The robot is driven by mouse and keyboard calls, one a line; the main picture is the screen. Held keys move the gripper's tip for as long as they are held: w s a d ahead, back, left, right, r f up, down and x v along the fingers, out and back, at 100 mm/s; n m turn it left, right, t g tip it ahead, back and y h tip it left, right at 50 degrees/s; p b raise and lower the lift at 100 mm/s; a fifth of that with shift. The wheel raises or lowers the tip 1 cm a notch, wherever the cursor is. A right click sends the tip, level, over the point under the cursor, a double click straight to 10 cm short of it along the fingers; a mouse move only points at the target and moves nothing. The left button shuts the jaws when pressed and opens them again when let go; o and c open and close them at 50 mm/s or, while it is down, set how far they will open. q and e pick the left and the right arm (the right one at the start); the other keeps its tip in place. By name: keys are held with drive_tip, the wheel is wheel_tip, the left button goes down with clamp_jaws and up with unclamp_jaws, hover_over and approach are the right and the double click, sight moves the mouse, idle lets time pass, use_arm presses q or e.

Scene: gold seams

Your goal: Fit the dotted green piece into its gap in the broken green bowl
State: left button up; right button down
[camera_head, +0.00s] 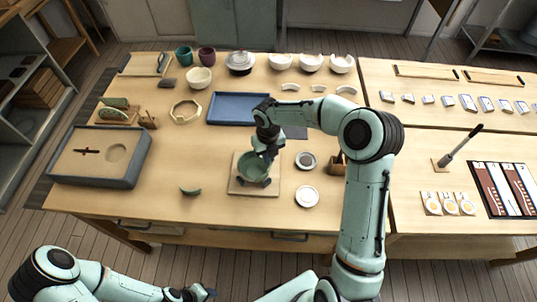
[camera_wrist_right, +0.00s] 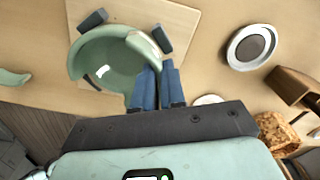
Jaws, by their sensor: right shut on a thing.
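The broken green bowl (camera_head: 253,168) sits on a square wooden board (camera_head: 240,187) between dark blocks. The bowl also shows in the right wrist view (camera_wrist_right: 100,62), with a pale green piece (camera_wrist_right: 143,47) at its right rim. My right gripper (camera_wrist_right: 160,65) is shut on this piece at the bowl's edge; whether it is seated in a gap is unclear. Its dots cannot be made out. Another green shard (camera_head: 190,190) lies on the table left of the board, apart from the bowl. My left gripper (camera_head: 203,292) is low in the head view, off the table, its jaws unclear.
A blue tray (camera_head: 237,108) lies behind the board. A grey box (camera_head: 60,170) stands at the left. Two round dishes (camera_head: 306,160) (camera_head: 307,197) and a wooden holder (camera_head: 337,164) are right of the board. Bowls line the back. The table left of the board is mostly clear.

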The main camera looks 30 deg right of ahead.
use_arm(q)
drive_tip(key=shift+w+r, duration=0.2)
drive_tip(key=shift+r, duration=0.1)
idle(0.4)
drive_tip(key=shift+w, duration=0.1)
use_arm(e)
drive_tip(key=shift+f, duration=0.3)
idle(0.6)
use_arm(q)
drive_tip(key=shift+w+r+p, duration=0.6)
drive_tip(key=shift+p, duration=0.05)
idle(1.3)
drive_tip(key=shift+w+r, duration=0.15)
drive_tip(key=shift+w+r, duration=0.1)
drive_tip(key=shift+w, duration=0.05)
use_arm(e)
drive_tip(key=shift+f, duration=0.3)
idle(1.2)
drive_tip(key=c, duration=0.6)
unclamp_jaws()
drive_tip(key=shift+c, duration=0.2)
